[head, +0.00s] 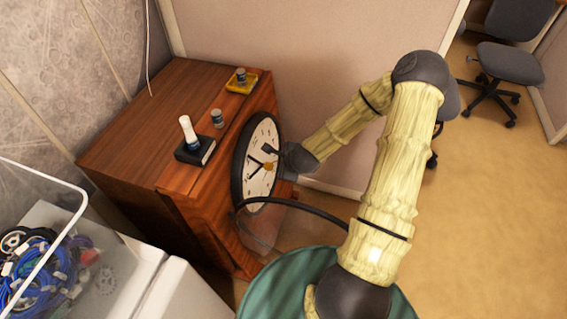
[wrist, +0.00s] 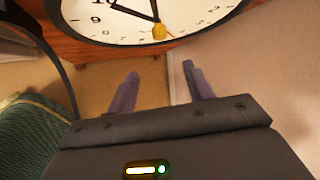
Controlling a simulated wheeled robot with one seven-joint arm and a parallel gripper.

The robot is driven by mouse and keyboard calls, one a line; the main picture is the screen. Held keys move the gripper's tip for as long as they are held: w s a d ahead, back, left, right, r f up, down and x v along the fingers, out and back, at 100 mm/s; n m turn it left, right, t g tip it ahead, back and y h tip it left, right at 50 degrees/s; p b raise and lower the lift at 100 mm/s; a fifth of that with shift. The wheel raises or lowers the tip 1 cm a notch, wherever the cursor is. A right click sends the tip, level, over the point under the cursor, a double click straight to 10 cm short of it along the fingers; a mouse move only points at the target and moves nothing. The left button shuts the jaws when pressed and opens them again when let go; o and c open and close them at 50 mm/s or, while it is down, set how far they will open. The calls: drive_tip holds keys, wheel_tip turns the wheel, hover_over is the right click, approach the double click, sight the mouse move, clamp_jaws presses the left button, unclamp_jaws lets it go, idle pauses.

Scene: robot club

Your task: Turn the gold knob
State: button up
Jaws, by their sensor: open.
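The wrist view shows the gold knob (wrist: 159,32) near the top middle, over the clock face (wrist: 110,28). My gripper (wrist: 160,71) is open, with its two fingers spread below the knob in that view and nothing between them. In the head view my gripper is close to the right side of the clock face, and its fingers are partly hard to make out.
A clear bin (head: 70,265) of cables is front left. Open floor and an office chair (head: 508,64) lie right.

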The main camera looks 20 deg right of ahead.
idle(0.3)
wheel_tip(320, 180, down, 5)
drive_tip(key=w+d+n+p, duration=0.25)
drive_tip(key=n+p, duration=0.35)
drive_tip(key=n, duration=1.1)
wheel_tip(320, 180, up, 7)
drive_tip(key=w+n+g+y+p, duration=0.1)
drive_tip(key=w+n+g+p, duration=0.1)
drive_tip(key=n, duration=1.5)
drive_tip(key=shift+n+g+y+p, duration=0.4)
drive_tip(key=shift+g+p, duration=0.1)
drive_tip(key=shift+p, duration=0.5)
drive_tip(key=shift+a+f, duration=0.1)
drive_tip(key=shift+f, duration=0.1)
